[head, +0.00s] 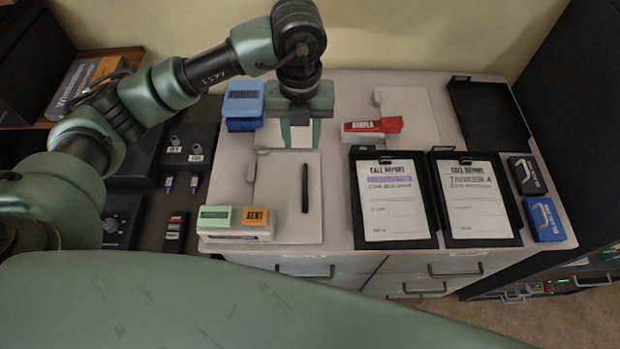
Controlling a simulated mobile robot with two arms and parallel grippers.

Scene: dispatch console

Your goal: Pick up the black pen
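The black pen (304,188) lies on a pale folder or pad (275,195) on the light console top, pointing toward and away from me. My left gripper (301,140) hangs from above, just beyond the far end of the pen. Its two fingers are apart, with pale surface showing between them, and they hold nothing. I cannot tell exactly how high the fingertips are above the surface. My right gripper is not in view.
A blue box (243,104) stands left of the gripper. Green (214,217) and orange (254,217) blocks sit near the front left edge. A red block (371,127) and two clipboards (400,243) (484,241) lie to the right. Drawers (420,285) are below the front edge.

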